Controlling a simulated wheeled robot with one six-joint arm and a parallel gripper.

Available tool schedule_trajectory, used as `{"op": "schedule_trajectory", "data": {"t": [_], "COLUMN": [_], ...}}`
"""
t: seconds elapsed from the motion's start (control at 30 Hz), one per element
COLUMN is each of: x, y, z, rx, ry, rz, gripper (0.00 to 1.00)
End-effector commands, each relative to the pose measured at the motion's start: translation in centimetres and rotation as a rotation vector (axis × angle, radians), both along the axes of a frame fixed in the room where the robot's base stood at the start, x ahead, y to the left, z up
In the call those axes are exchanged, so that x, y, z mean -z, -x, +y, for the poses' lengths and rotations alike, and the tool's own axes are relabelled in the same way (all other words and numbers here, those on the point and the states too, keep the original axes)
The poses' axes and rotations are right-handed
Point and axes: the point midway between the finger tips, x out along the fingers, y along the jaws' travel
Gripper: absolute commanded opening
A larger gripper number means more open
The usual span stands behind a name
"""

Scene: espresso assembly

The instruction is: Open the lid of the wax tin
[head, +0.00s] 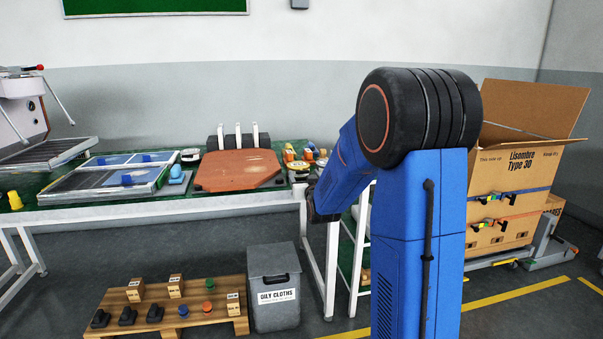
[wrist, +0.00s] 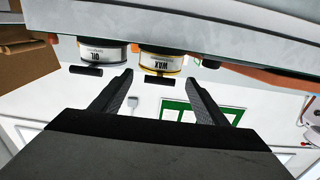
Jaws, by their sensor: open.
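The wrist view is upside down. In it the wax tin (wrist: 160,63) is a short white tin with a gold band and a WAX label. A dark bar (wrist: 158,79) shows at its lid side, between my fingertips in the picture. My gripper (wrist: 160,82) is open and empty, with one finger on each side of the tin's line, and appears short of it. In the head view, a small tin (head: 299,171) stands at the table's right front corner; its label is too small to read. My arm hides much of that area, and the gripper cannot be made out there.
An oil tin (wrist: 102,54) with a similar dark bar stands close beside the wax tin. An orange-brown board (head: 240,170) lies left of the small tin on the green table. A cardboard box (head: 510,185) stands to the right, and a grey bin (head: 273,267) below.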

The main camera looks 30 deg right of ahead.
Motion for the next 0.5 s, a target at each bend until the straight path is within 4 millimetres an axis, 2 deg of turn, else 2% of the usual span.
{"op": "schedule_trajectory", "data": {"t": [0.2,0.5], "x": [0.1,0.0], "y": [-3.0,-4.5], "z": [-0.9,-1.3], "rx": [0.0,0.0], "ry": [-0.001,0.0], "rz": [0.002,0.0], "gripper": [0.68,0.68]}}
